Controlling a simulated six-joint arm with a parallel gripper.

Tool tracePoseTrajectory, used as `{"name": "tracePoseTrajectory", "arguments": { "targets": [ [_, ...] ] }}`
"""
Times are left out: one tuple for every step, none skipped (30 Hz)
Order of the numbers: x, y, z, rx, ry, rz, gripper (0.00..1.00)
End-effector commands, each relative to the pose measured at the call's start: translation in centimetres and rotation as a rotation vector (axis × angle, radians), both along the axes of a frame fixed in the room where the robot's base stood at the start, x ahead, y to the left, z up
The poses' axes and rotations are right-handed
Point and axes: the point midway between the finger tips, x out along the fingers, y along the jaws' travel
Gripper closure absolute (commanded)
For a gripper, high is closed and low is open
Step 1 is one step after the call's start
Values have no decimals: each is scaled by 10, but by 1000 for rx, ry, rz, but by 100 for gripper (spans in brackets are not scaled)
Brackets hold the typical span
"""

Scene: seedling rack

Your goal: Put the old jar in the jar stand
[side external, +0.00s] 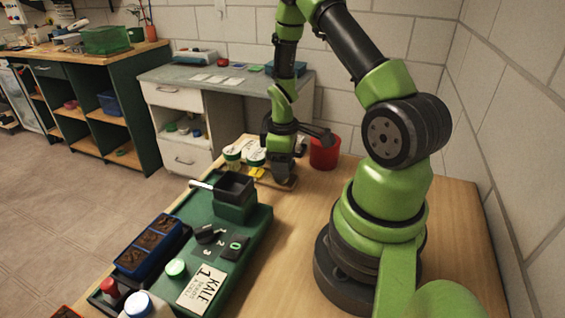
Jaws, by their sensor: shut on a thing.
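My gripper (284,172) points down at the far part of the bench, low over the right end of a small wooden stand (290,185), which looks like the jar stand. Its fingers are shut, apparently on the old jar, which the fingers hide almost wholly. I cannot tell whether that jar touches the stand. Two jars with pale, green-edged lids stand just left of the gripper: one nearer it (256,158) and one further left (232,154). Yellow shows below the nearer one.
A red pot (324,153) stands close right of my gripper. A green station (257,222) with a dark square holder (235,186) is in front. The bench's right side is clear.

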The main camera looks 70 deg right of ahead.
Motion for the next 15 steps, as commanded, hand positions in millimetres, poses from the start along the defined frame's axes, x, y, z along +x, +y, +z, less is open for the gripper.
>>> {"name": "tracePoseTrajectory", "arguments": {
  "targets": [
    [0, 0, 0, -1, -1, 0, 78],
    [0, 0, 0, -1, -1, 0, 78],
    [0, 0, 0, -1, -1, 0, 78],
    [0, 0, 1, -1, -1, 0, 78],
    [0, 0, 1, -1, -1, 0, 78],
    [0, 0, 0, 0, 0, 0, 78],
    [0, 0, -1, 0, 0, 0, 78],
    [0, 0, -2, 0, 0, 0, 78],
    [0, 0, -3, 0, 0, 0, 78],
    [0, 0, -3, -1, -1, 0, 48],
    [0, 0, -3, -1, -1, 0, 41],
    [0, 0, -2, -1, -1, 0, 32],
    [0, 0, -2, -1, -1, 0, 27],
    [0, 0, -2, -1, -1, 0, 27],
    [0, 0, -2, -1, 0, 0, 27]
  ]
}}
